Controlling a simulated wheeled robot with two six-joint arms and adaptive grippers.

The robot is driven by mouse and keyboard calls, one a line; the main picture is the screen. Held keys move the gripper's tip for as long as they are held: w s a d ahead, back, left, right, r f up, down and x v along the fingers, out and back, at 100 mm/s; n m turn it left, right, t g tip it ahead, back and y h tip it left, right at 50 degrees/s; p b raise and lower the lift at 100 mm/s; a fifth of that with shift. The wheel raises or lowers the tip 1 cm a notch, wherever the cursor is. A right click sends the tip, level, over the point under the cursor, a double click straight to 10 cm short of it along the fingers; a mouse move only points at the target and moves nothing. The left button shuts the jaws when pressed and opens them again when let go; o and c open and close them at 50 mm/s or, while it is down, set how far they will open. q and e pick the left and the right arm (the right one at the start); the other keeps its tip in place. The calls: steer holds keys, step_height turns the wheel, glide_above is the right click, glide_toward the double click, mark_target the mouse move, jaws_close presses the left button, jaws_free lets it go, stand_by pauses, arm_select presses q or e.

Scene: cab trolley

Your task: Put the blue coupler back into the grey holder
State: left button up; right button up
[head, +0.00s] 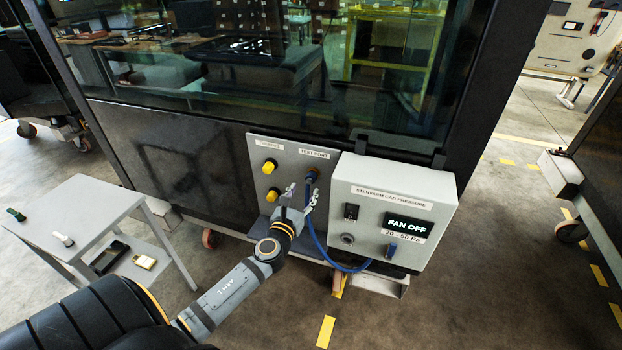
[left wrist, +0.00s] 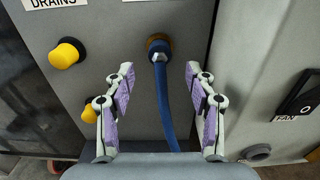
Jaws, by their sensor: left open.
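The blue coupler (head: 311,176) sits on the port under the "TEST POINT" label on the grey panel, with a blue hose (head: 318,240) hanging from it. In the left wrist view the coupler (left wrist: 158,57) is at the upper middle, just beyond the fingertips. My left gripper (head: 301,196) is open and empty in front of the panel, its fingers on either side of the hose line, apart from the coupler. A grey round holder (head: 347,239) with a dark opening is on the front of the pressure box; it also shows in the left wrist view (left wrist: 257,152). It looks empty.
The pressure box (head: 393,190) reads "FAN OFF" and juts out right of the panel. Two yellow drain knobs (head: 270,166) sit left of the coupler. The hose loops low to a blue fitting (head: 391,250) on the box. A small grey table (head: 85,205) stands at left.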

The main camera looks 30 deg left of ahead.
mark_target(308, 184)
arm_select(q)
steer(key=shift+x, duration=3)
steer(key=shift+p, duration=0.3)
jaws_close()
steer(key=shift+s+f, duration=0.1)
steer(key=shift+s, duration=0.05)
steer(key=shift+s+d+f, duration=0.1)
steer(key=shift+s, duration=0.05)
steer(key=shift+s+d, duration=0.15)
steer(key=shift+s, duration=0.45)
steer(key=shift+v, duration=2.1)
